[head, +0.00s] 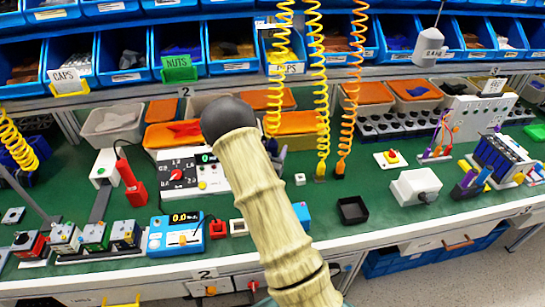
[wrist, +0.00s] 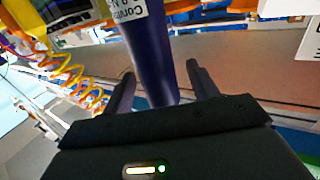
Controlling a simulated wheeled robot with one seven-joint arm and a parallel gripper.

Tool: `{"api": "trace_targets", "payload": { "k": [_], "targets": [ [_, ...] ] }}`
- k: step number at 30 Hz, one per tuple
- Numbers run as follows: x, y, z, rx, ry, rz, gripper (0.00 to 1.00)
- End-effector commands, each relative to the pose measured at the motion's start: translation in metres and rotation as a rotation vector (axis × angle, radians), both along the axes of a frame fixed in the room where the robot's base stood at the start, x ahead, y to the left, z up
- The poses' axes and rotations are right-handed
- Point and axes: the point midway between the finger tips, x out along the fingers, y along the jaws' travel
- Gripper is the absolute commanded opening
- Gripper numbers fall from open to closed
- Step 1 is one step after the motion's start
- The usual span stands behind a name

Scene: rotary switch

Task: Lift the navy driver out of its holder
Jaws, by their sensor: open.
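The navy driver (wrist: 150,50) shows in the wrist view as a thick dark-blue shaft running from the top edge down between my fingers. My gripper (wrist: 160,75) is open, with one dark finger on each side of the shaft. A gap shows between the shaft and each finger; I cannot tell whether the shaft is within reach of the pads in depth. The driver's lower end is hidden behind the gripper body. I cannot make out its holder. In the head view my pale arm covers the middle of the bench and hides most of my gripper.
Coiled yellow and orange hoses (head: 322,100) hang close behind my arm. A control box (head: 180,172) stands left of it, a black tray (head: 353,209) and white box (head: 416,187) right. Blue bins (head: 235,45) line the back.

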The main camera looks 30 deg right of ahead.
Motion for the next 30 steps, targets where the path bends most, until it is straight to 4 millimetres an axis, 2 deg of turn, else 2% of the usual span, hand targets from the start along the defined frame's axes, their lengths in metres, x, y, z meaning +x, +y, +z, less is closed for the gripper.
{"api": "trace_targets", "payload": {
  "k": [9,18,26,30],
  "targets": [
    [-0.0001,0.0003,0.0001,0.000,0.000,0.000,0.57],
    [-0.0001,0.0003,0.0001,0.000,0.000,0.000,0.00],
    [0.0001,0.0001,0.0021,-0.001,-0.003,0.000,0.00],
    [0.0005,0.0004,0.0098,-0.001,-0.006,0.000,0.00]
  ]
}}
